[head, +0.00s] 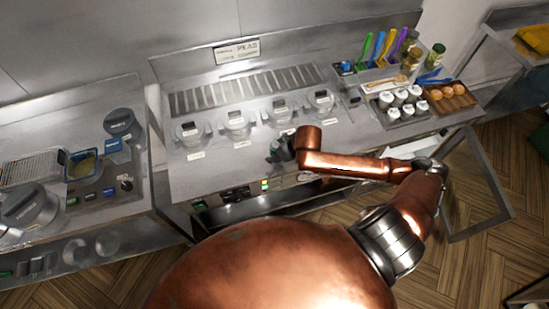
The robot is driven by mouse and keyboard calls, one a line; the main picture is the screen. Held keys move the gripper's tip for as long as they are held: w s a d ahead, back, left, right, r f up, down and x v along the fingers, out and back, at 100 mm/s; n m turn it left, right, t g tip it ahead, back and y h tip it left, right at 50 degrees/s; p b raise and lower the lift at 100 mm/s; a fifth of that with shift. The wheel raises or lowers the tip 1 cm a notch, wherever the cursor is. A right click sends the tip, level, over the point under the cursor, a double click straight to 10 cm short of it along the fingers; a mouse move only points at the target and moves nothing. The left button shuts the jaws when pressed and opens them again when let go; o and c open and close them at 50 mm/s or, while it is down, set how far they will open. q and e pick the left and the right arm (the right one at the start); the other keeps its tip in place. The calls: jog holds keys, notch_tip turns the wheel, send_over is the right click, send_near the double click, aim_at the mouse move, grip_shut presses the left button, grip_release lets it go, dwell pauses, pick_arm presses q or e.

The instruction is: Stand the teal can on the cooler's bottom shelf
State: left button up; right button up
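My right arm comes in from the right, and its gripper (283,148) is over the front of the middle counter. A small dark teal shape (275,151) shows at its fingertips; it may be the teal can, but it is too small and partly covered to be sure. I cannot tell whether the fingers are closed on it. The cooler seems to be the unit under this counter, with a framed door (476,190) standing open at the right. My arm and body hide most of its inside and its bottom shelf. My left gripper is not in view.
Several lidded clear containers (237,122) stand along the middle counter (210,177). White-topped jars (403,101), a wooden tray of round brown items (450,97) and coloured utensils (378,46) crowd its right end. A fryer station (88,185) is at left.

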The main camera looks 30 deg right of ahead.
jog(key=shift+w+f, duration=0.35)
jog(key=shift+f, duration=0.05)
jog(key=shift+w+d+f, duration=0.1)
jog(key=shift+w+f, duration=0.05)
jog(key=shift+f, duration=1.6)
jog(key=o, duration=1.4)
jog(key=shift+f, duration=0.15)
